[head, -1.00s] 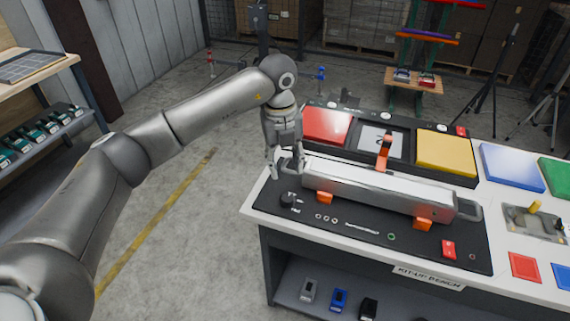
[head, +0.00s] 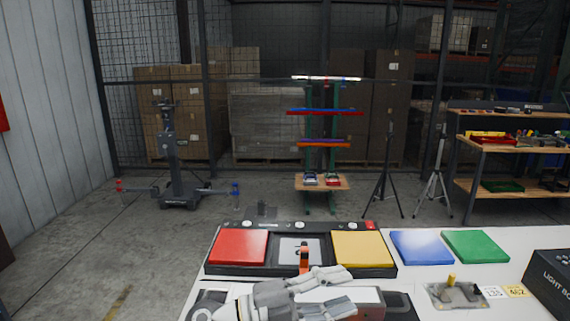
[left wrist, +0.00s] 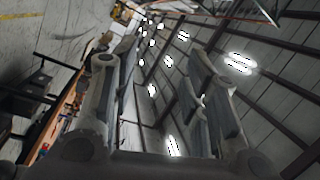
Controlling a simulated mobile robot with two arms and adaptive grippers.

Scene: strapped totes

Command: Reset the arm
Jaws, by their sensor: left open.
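My left gripper (head: 347,290) is at the bottom middle of the head view, with its fingers pointing right and spread apart. Nothing is between them. In the left wrist view the two fingers of this gripper (left wrist: 152,75) stand apart with empty air between, and the view looks toward the ceiling lights. In the head view the gripper is in front of the long grey case with an orange clamp (head: 304,257) and hides much of it. I cannot tell the gap between gripper and case. My right gripper is not in view.
The worktop carries a red pad (head: 238,247), a yellow pad (head: 362,249), a blue panel (head: 421,247), a green panel (head: 475,246) and a black light box (head: 552,287). Behind are tripods, a rack (head: 322,182) and a wheeled stand (head: 170,160). Open floor lies left.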

